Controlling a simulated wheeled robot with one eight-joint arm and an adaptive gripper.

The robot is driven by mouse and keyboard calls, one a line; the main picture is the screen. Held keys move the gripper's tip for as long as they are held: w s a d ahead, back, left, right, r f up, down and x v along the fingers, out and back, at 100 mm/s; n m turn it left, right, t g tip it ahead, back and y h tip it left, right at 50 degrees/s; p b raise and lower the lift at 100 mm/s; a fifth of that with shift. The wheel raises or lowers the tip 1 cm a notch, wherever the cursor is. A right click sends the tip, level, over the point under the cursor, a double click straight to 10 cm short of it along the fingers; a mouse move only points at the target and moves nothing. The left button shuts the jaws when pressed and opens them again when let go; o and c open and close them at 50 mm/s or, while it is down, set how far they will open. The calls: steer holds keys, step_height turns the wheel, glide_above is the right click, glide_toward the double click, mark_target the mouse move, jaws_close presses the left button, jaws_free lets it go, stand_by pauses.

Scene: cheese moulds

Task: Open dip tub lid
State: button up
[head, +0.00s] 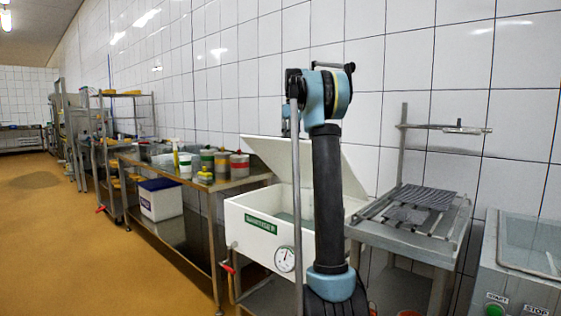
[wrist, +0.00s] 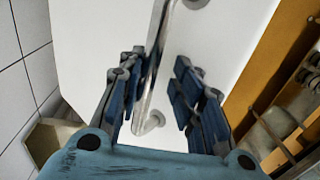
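The white dip tub (head: 262,228) stands in the middle of the head view, with a green label and a round dial on its front. Its lid (head: 290,160) is raised and tilted back towards the tiled wall, and the tub's inside shows below it. In the wrist view the white lid surface (wrist: 95,35) fills the background, with a bent metal handle (wrist: 153,75) on it. My gripper (wrist: 158,78) is open, its two blue-padded fingers on either side of the handle. The handle lies nearer the left finger; I cannot tell if they touch. My arm hides part of the tub and lid in the head view.
A steel table (head: 240,183) with several containers stands left of the tub. A white bin with a blue lid (head: 160,200) is under it. A steel draining stand (head: 385,235) and a machine with start and stop buttons (head: 520,280) stand at right. The floor at left is clear.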

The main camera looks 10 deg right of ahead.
steer(key=s+a+f, duration=0.4)
steer(key=a+f, duration=0.1)
steer(key=f, duration=0.2)
steer(key=shift+s+f, duration=0.2)
steer(key=w+d+r, duration=0.1)
steer(key=d+r, duration=0.1)
steer(key=r, duration=0.8)
steer(key=w+d+r, duration=0.1)
steer(key=d+r, duration=0.1)
steer(key=r, duration=0.8)
steer(key=shift+w+d+r, duration=0.15)
steer(key=shift+w, duration=0.1)
stand_by(1.8)
